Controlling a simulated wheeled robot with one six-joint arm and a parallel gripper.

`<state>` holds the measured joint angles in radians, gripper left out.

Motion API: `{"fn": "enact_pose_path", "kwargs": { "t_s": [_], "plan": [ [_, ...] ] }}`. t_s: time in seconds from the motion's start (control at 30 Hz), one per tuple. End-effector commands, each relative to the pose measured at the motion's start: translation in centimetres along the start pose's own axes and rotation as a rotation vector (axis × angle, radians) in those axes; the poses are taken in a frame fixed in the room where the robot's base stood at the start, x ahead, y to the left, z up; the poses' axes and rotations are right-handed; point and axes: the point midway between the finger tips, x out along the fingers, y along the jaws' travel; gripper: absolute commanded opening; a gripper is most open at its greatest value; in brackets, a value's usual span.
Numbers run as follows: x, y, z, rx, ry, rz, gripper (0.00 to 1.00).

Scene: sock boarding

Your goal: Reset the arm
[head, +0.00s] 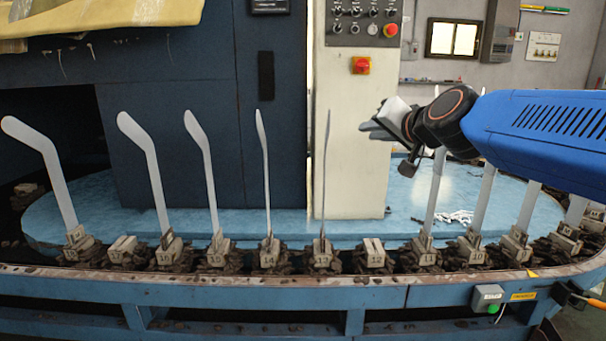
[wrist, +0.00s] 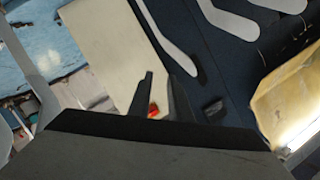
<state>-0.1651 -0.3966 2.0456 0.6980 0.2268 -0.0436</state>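My gripper (head: 368,130) is raised above the blue platform, in front of the cream control cabinet, at the end of my blue arm reaching in from the right. In the wrist view my gripper (wrist: 160,74) shows two dark fingers with a gap between them and nothing held. The nearest board (head: 325,180) stands upright to the left of my gripper in the head view. Another board (head: 437,185) stands below my arm. My gripper appears apart from the boards, though part of the area behind the arm is hidden.
Several white boards (head: 145,165) stand on numbered holders along the curved rail (head: 240,298). Holders 17 (head: 122,250) and 12 (head: 375,252) bear no board. A white clump (head: 457,216) lies on the blue platform (head: 405,205). The cabinet (head: 350,150) carries red buttons.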

Motion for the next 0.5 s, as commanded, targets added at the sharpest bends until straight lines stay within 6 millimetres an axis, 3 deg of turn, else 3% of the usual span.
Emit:
{"fn": "enact_pose_path", "kwargs": {
  "t_s": [0.2, 0.5],
  "plan": [
    [-6.2, 7.3, 9.7, -0.163, -0.229, 0.121, 0.18],
    [-15.6, 18.0, 21.5, -0.326, -0.525, 0.325, 0.18]
  ]
}}
